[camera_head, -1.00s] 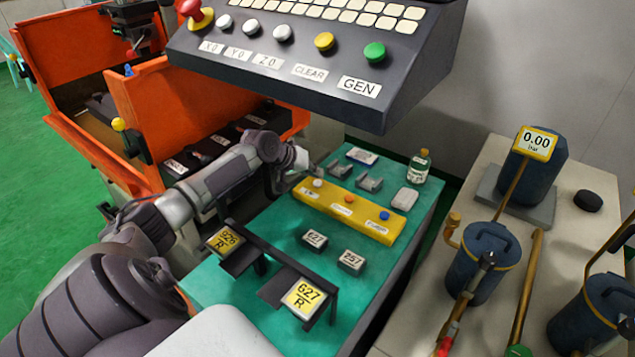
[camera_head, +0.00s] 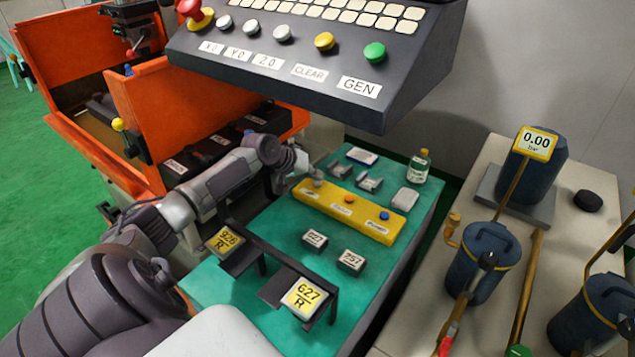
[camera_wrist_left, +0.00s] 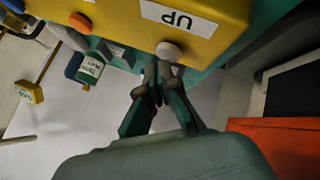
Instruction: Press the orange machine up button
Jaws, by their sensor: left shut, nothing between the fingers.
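A yellow button box (camera_head: 350,208) lies on the green bench and carries a row of three buttons. In the left wrist view, the white button (camera_wrist_left: 169,51) sits beside the label UP (camera_wrist_left: 180,17) on the yellow box (camera_wrist_left: 215,45). My left gripper (camera_wrist_left: 162,68) is shut and empty, its fingertips right at the white button; I cannot tell whether they touch it. In the head view my left gripper (camera_head: 311,178) is at the box's left end and largely hides that button. The orange machine (camera_head: 165,110) stands behind my left arm.
The orange button (camera_head: 349,199) and blue button (camera_head: 384,216) are further along the box. A dark console (camera_head: 290,75) overhangs above. A bottle (camera_head: 419,166), small blocks (camera_head: 315,239) and a rack with yellow tags (camera_head: 304,299) stand on the bench.

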